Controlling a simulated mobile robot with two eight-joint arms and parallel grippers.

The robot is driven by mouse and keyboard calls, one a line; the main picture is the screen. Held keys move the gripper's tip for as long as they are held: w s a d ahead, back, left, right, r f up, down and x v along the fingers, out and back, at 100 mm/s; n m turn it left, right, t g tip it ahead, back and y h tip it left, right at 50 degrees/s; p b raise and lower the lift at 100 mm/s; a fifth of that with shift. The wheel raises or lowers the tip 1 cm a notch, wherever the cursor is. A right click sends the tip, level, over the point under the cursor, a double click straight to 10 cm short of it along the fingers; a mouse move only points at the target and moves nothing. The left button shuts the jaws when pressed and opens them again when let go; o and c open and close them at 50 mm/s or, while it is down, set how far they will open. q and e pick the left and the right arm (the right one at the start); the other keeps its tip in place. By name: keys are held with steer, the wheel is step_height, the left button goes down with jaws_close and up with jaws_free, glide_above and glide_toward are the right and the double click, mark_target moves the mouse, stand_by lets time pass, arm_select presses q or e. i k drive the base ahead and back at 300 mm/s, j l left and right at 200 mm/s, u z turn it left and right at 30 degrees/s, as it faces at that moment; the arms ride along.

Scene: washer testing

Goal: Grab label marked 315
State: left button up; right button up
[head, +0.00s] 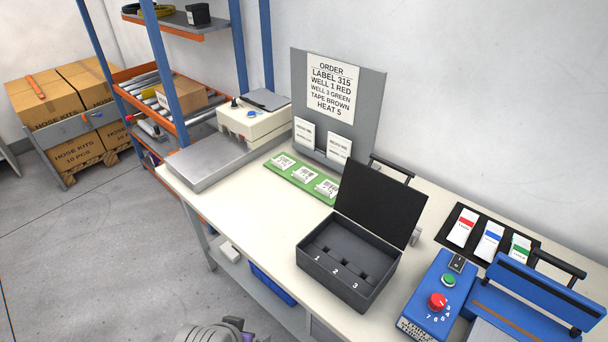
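A green strip (296,180) lies on the white table in front of the grey order board. It holds three white labels: a left one (283,162), a middle one (305,175) and a right one (326,187). Their print is too small to read surely, so I cannot tell which is marked 315. The order sheet (331,88) on the board reads LABEL 315, WELL 1 RED, WELL 3 GREEN, TAPE BROWN, HEAT 5. A grey part of mine shows at the bottom edge; no gripper fingers are in view.
An open black case (345,283) with wells 1, 2, 3 stands right of the strip. Beyond it are a blue control box (433,296), red, blue and green packets on a black mat (455,211), and a blue sealer (535,290). The table (245,210) is clear left of the case.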

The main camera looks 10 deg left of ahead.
mark_target(304, 175)
steer(key=i+j+u, duration=0.2)
steer(key=j, duration=0.35)
steer(key=i+j+u, duration=0.2)
steer(key=i+j, duration=0.25)
steer(key=i+j+u, duration=0.2)
steer(key=i, duration=0.45)
steer(key=l, duration=0.1)
